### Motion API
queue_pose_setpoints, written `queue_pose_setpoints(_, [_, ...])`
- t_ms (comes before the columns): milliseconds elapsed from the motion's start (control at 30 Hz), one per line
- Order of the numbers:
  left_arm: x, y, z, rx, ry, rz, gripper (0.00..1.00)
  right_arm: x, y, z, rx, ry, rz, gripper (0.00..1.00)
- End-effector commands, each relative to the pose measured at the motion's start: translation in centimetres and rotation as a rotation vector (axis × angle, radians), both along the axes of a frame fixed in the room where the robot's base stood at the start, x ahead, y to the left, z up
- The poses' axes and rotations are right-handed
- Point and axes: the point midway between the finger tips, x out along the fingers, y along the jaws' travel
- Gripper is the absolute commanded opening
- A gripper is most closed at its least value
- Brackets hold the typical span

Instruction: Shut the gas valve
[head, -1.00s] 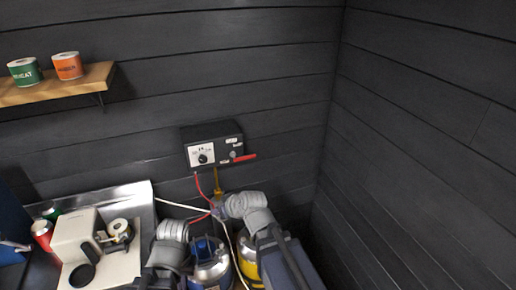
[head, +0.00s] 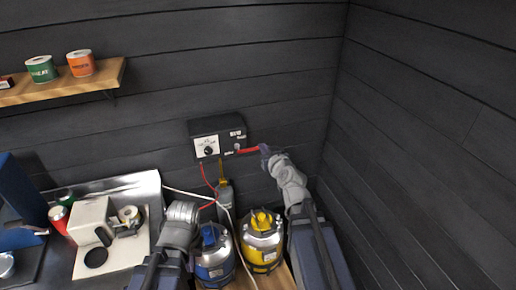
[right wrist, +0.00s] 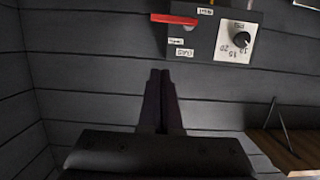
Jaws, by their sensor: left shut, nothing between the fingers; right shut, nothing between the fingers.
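The gas valve is a red lever (head: 248,150) on a black box (head: 218,139) on the dark wall. The lever lies level and points right; in the right wrist view, which is upside down, the lever (right wrist: 174,20) points left. My right gripper (head: 265,151) is shut and empty beside the lever's free end in the head view. In the right wrist view its fingers (right wrist: 160,72) are together and apart from the lever. My left gripper (head: 182,212) is low at the left, over the bench by the blue vessel; its fingertips are hard to make out.
A blue-topped vessel (head: 214,268) and a yellow-topped vessel (head: 262,248) stand below the box. Red and white hoses hang there. A pale machine (head: 90,245) and cans are at left. A shelf (head: 60,88) holds tins. The right wall is bare.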

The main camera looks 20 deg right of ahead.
Motion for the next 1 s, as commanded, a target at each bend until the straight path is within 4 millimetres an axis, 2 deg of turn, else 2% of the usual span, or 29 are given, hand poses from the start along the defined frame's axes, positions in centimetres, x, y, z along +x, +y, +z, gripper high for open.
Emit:
queue_pose_setpoints(500, [0.0, 0.0, -2.6, 0.0, 0.0, 0.001, 0.0, 9.9, 0.3, -2.6, 0.0, 0.0, 0.001, 0.0])
queue_pose_setpoints(700, [0.0, 0.0, -5.2, 0.0, 0.0, 0.001, 0.0, 9.4, 0.4, -5.2, 0.0, 0.0, 0.0, 0.0])
queue_pose_setpoints(1000, [0.0, 0.0, -6.4, 0.0, 0.0, 0.001, 0.0, 9.3, 0.4, -6.4, 0.0, 0.0, 0.001, 0.0])
